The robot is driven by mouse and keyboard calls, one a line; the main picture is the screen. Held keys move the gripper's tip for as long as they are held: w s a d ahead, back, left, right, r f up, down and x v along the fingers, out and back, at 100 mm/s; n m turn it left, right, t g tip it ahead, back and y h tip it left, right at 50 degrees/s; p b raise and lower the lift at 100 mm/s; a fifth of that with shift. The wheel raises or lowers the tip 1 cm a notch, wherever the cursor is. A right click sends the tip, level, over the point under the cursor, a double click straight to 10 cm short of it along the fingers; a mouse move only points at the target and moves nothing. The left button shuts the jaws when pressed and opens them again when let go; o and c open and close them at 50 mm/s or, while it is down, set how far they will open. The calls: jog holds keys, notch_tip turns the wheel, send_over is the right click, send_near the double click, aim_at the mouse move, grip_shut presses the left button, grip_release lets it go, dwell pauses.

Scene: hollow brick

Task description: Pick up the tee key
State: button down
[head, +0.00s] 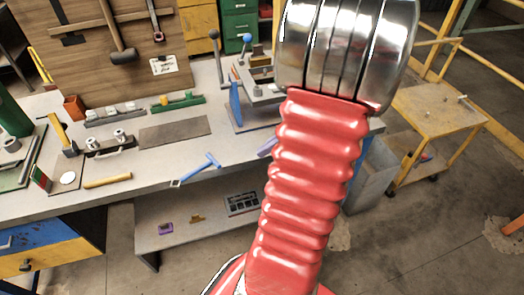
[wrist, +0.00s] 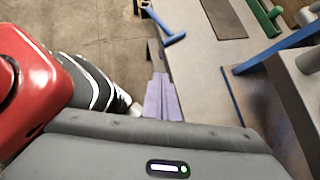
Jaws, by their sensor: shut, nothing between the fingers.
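The tee key is a blue T-shaped tool (head: 198,170) lying on the grey bench near its front edge. It also shows at the top of the wrist view (wrist: 166,24), beyond my fingertips. My gripper's purple fingers (wrist: 162,96) are together and empty, pointing toward the key with a gap between. In the head view, only a purple bit of my gripper (head: 267,147) shows, to the right of the key; my red arm hides the rest.
A blue-edged metal stand (head: 250,112) is on the bench right of the key; its blue upright also shows in the wrist view (wrist: 233,93). A yellow-handled tool (head: 107,181) lies left. A flat brown plate (head: 174,132) lies behind. A lower shelf (head: 185,243) holds small parts.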

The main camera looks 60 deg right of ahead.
jog(key=c, duration=2.5)
grip_release()
jog(key=o, duration=0.3)
jog(key=shift+w+a+r, duration=0.1)
jog(key=shift+w+a, duration=0.15)
jog(key=shift+a, duration=0.05)
jog(key=o, duration=0.5)
jog(key=w+a+n, duration=0.1)
jog(key=a, duration=0.1)
jog(key=w+a+r+n+g, duration=0.1)
jog(key=a+n, duration=0.1)
jog(key=w+a+r+n+g, duration=0.1)
jog(key=shift+w+a+r+n, duration=0.1)
jog(key=shift+w+a+n, duration=0.05)
jog(key=shift+a+n, duration=0.25)
jog(key=shift+w+a+r+n+h, duration=0.1)
jog(key=shift+a+r+n+h, duration=1.25)
jog(key=shift+a+n, duration=2.9)
jog(key=shift+w+a+r+n+h, duration=0.15)
jog(key=shift+a+r+n+h, duration=0.15)
jog(key=shift+a+r+n, duration=3)
jog(key=shift+w+a+r+n+h, duration=0.1)
jog(key=shift+a+r+n+h, duration=0.75)
jog(key=shift+a+n, duration=4.35)
jog(key=shift+a+m, duration=0.45)
jog(key=shift+d, duration=0.1)
